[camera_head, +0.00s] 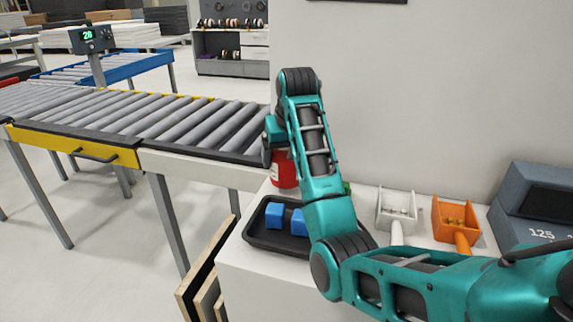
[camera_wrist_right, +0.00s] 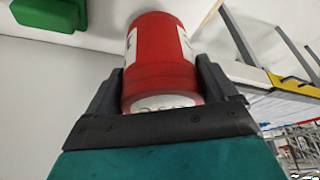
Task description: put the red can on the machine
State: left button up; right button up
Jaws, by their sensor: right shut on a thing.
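The red can (camera_head: 284,170) has a white label and shows just below my right gripper (camera_head: 272,150) in the head view, partly hidden by my arm. In the right wrist view the red can (camera_wrist_right: 160,60) sits between the two fingers of my right gripper (camera_wrist_right: 160,95), which is shut on it. Whether the can touches the white surface below cannot be told. The roller conveyor (camera_head: 170,115), with a yellow side panel, lies to the left of the can. No other machine is clearly identifiable. My left gripper is not in view.
A black tray (camera_head: 262,240) with blue cubes (camera_head: 275,215) stands on the white counter (camera_head: 240,272). A white scoop bin (camera_head: 397,210), an orange one (camera_head: 456,222) and a grey-blue box (camera_head: 535,205) are to the right. A green object (camera_wrist_right: 50,12) is near the can.

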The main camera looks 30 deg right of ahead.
jog(key=shift+f, duration=1.25)
jog(key=shift+f, duration=0.1)
jog(key=o, duration=1.2)
jog(key=v, duration=0.5)
jog(key=shift+w+a+r, duration=0.1)
jog(key=shift+r, duration=0.9)
jog(key=shift+s+a+r, duration=0.15)
jog(key=shift+s, duration=0.25)
jog(key=shift+v, duration=2.35)
jog(key=shift+s, duration=0.15)
